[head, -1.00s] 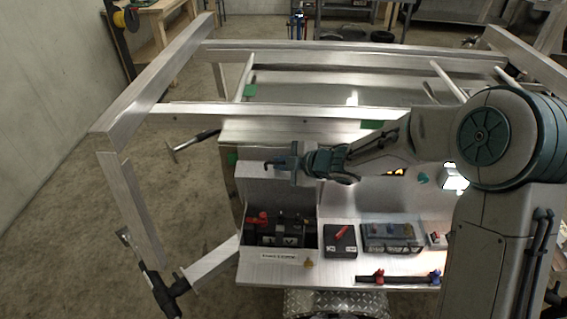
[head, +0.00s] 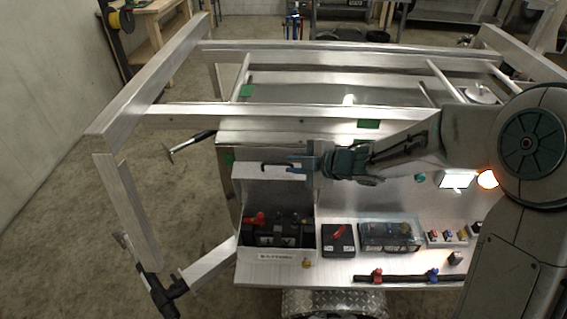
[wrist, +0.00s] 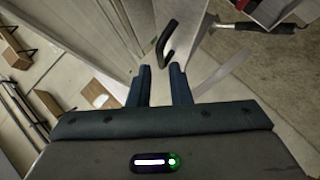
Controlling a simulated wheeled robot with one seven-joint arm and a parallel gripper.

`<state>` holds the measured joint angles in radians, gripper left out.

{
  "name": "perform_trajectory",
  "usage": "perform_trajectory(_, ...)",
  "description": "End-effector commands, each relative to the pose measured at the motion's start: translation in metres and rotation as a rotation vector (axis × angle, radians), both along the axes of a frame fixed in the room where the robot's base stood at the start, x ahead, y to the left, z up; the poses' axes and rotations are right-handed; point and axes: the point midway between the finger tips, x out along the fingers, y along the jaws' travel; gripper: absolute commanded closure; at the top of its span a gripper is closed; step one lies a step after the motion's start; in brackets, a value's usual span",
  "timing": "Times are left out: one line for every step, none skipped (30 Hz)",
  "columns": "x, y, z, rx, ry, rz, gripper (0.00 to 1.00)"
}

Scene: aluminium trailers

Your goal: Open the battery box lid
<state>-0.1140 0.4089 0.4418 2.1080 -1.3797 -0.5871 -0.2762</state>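The battery box (head: 238,242) stands at the left end of the metal deck with its lid (head: 268,187) raised at the back, so the black battery (head: 280,238) inside shows. A black handle (head: 282,166) is near the lid's top edge. It also shows in the wrist view (wrist: 166,42), beyond my fingertips. My gripper (head: 296,160) is level with the lid's upper right part, its fingers pointing left. In the wrist view, my gripper (wrist: 160,72) has a gap between its two blue fingers and nothing held between them.
A small black box (head: 338,240), a clear-covered case (head: 388,236) and small coloured parts (head: 446,237) stand right of the box. A black bar (head: 400,278) lies along the front edge. Frame rails (head: 290,116) cross behind. A hammer (head: 188,146) shows at left.

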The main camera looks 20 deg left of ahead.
Motion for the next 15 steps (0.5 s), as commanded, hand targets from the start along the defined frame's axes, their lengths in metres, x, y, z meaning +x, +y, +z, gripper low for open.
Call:
perform_trajectory(-0.001, -0.011, 0.007, 0.0, -0.005, -0.003, 0.82)
perform_trajectory(-0.003, -0.016, 0.01, -0.001, -0.004, -0.003, 0.82)
perform_trajectory(-0.004, -0.023, 0.014, -0.001, -0.004, -0.003, 0.82)
perform_trajectory(-0.005, -0.028, 0.017, 0.0, -0.005, -0.002, 0.82)
perform_trajectory(-0.006, -0.033, 0.02, -0.001, -0.004, -0.003, 0.82)
perform_trajectory(-0.008, -0.039, 0.023, 0.0, -0.004, -0.003, 0.82)
perform_trajectory(-0.009, -0.042, 0.025, 0.0, -0.004, -0.001, 0.82)
perform_trajectory(-0.01, -0.046, 0.027, 0.0, -0.003, -0.003, 0.82)
perform_trajectory(-0.011, -0.051, 0.03, -0.001, -0.003, -0.002, 0.82)
perform_trajectory(-0.012, -0.054, 0.031, 0.0, -0.003, -0.001, 0.82)
perform_trajectory(-0.012, -0.056, 0.033, 0.0, -0.003, -0.001, 0.82)
perform_trajectory(-0.013, -0.059, 0.035, 0.001, -0.002, -0.001, 0.82)
perform_trajectory(-0.014, -0.061, 0.036, 0.0, -0.002, -0.001, 0.82)
perform_trajectory(-0.014, -0.062, 0.036, 0.0, -0.002, 0.0, 0.82)
perform_trajectory(-0.015, -0.064, 0.037, 0.0, -0.002, 0.0, 0.82)
